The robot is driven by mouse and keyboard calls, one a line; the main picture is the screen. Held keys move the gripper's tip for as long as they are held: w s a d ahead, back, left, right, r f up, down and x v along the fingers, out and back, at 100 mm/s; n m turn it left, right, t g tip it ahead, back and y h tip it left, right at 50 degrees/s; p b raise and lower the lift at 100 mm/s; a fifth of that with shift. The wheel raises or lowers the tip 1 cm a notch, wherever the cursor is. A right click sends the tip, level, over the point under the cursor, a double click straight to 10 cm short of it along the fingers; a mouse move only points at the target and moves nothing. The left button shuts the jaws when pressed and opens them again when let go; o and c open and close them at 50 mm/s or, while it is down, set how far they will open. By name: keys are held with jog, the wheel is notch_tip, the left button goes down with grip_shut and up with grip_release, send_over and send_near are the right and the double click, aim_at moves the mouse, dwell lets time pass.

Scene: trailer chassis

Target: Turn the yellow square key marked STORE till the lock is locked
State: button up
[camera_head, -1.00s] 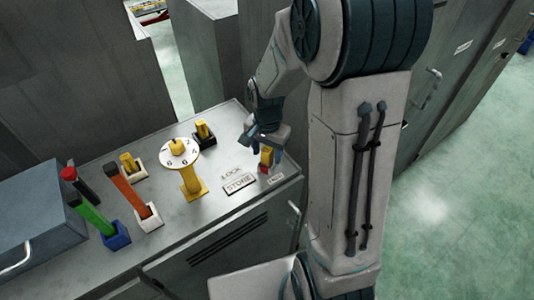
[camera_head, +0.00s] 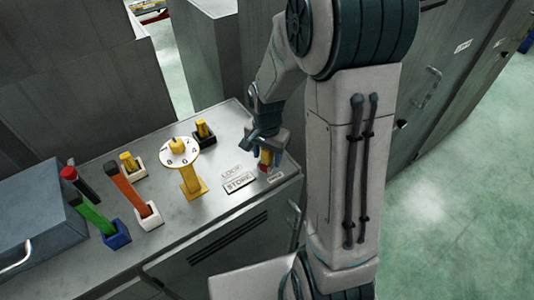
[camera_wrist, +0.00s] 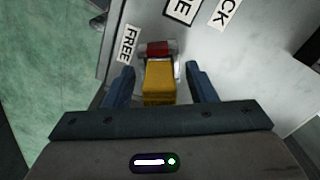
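The yellow square key (camera_wrist: 158,80) stands between the two fingers of my gripper (camera_wrist: 160,88) in the wrist view. There is a gap on each side, so the gripper is open around it and not touching. A red part (camera_wrist: 160,48) shows at the key's far end. In the head view the key (camera_head: 265,157) is at the right end of the metal bench top, partly hidden by my gripper (camera_head: 267,147). The STORE plate (camera_head: 239,182) and LOCK plate (camera_head: 231,171) lie left of the key. The FREE plate (camera_wrist: 128,44) is beside it in the wrist view.
A yellow stand with a numbered white dial (camera_head: 180,153) is left of the key. Further left are blocks holding an orange bar (camera_head: 131,193) and a green bar (camera_head: 92,214), and a blue-grey box (camera_head: 35,220). Tall grey cabinets stand behind.

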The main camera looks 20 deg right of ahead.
jog(key=shift+r, duration=0.1)
notch_tip(320, 180, up, 14)
jog(key=shift+f+b, duration=0.2)
jog(key=shift+b, duration=0.2)
dwell(0.6)
jog(key=s+r+n+t, duration=0.2)
jog(key=s+n, duration=0.7)
jog(key=s, duration=0.5)
jog(key=shift+s+t, duration=0.2)
jog(key=shift+t, duration=0.4)
jog(key=c, duration=0.3)
jog(key=shift+a, duration=0.1)
